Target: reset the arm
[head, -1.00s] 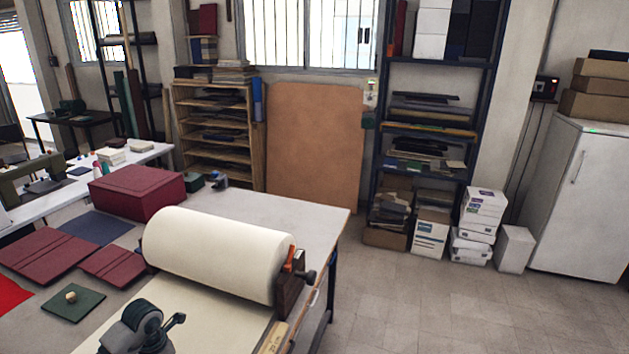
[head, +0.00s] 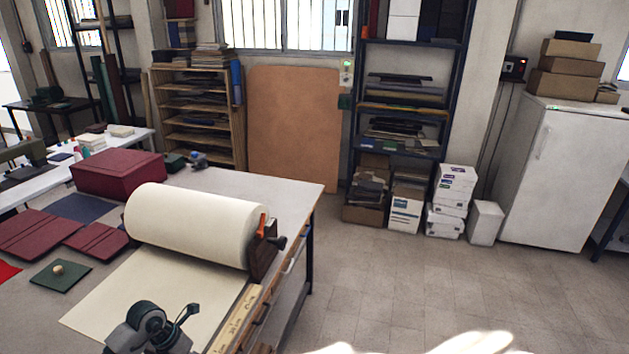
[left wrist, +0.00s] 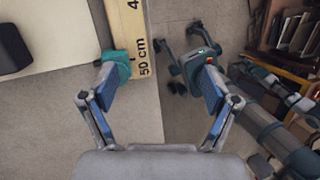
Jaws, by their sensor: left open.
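My left gripper (left wrist: 155,66) shows in the left wrist view with its two jointed fingers spread wide and nothing between the tips. It is open above the worktable's edge, over the end of a wooden ruler (left wrist: 140,40) marked 50 cm. I cannot tell its exact height.
The worktable (head: 275,185) holds a cream roll (head: 195,223) with its sheet drawn out, a dark red box (head: 118,172), red covers (head: 40,234) and a green square (head: 60,274). White boxes (head: 452,200) and a fridge (head: 560,170) stand behind. The floor (head: 400,285) right of the table is clear.

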